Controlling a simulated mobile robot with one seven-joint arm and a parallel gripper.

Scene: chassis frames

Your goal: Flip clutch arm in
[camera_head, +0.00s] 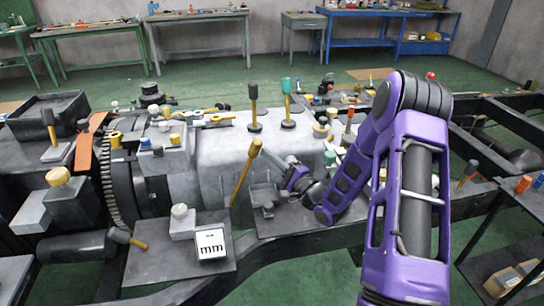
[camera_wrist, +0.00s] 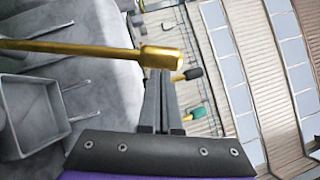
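The clutch arm appears to be the long yellow lever (camera_head: 245,174), tilted with its top leaning right, in front of the grey housing. My gripper (camera_head: 266,152) is just right of the lever's upper end, fingers pointing up and left. In the wrist view the yellow lever (camera_wrist: 75,47) crosses from the left edge, and its thick end overlaps the tips of my gripper (camera_wrist: 160,75). The fingers lie close together with nothing visible between them. I cannot tell whether they touch the lever.
Two upright levers with dark (camera_head: 254,106) and green (camera_head: 288,103) knobs stand behind my gripper. A plate with an "mm" block (camera_head: 211,245) lies at the front left. A toothed ring (camera_head: 112,180) is further left. Dark frame rails (camera_head: 500,125) run at the right.

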